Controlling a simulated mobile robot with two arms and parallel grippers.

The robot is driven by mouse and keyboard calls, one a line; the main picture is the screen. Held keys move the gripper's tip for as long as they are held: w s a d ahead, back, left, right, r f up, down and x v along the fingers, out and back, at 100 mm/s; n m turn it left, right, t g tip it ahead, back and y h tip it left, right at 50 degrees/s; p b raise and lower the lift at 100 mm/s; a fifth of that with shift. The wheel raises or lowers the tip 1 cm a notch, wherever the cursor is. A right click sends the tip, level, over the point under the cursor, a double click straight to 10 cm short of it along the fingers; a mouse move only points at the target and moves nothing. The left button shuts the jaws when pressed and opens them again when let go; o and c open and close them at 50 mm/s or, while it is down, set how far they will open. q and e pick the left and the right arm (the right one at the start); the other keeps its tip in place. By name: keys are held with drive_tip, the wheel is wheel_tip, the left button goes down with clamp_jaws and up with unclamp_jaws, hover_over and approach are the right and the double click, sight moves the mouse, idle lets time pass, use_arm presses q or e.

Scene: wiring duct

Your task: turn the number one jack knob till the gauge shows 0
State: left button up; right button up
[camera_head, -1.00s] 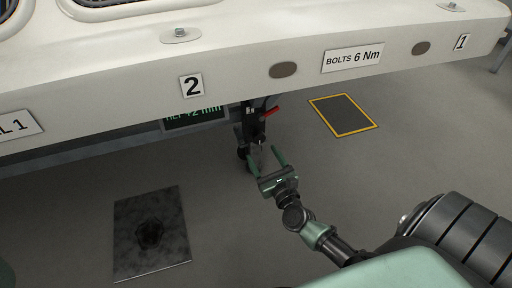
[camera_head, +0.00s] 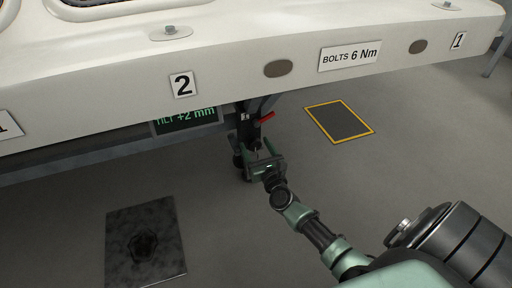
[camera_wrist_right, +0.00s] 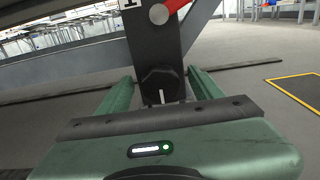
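The jack (camera_head: 247,128) is a dark upright post under the white beam, with a red lever (camera_head: 266,118). In the right wrist view its black knob (camera_wrist_right: 160,82) has a white mark pointing about straight down. The gauge (camera_head: 187,119) is a dark display with green text, "TILT +2 mm", partly covered by the beam. My right gripper (camera_head: 262,160) is at the lower part of the jack. In the wrist view its green fingers (camera_wrist_right: 160,92) are apart, one on each side of the knob; I see no clear grip on it. My left gripper is not in view.
The white beam (camera_head: 230,80) hangs over the jack and carries labels 2, 1 and "BOLTS 6 Nm". A dark stained plate (camera_head: 120,235) lies on the floor at left. A yellow-edged floor panel (camera_head: 338,121) lies right of the jack.

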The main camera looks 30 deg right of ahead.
drive_tip(key=c, duration=1.3)
drive_tip(key=shift+n, duration=0.4)
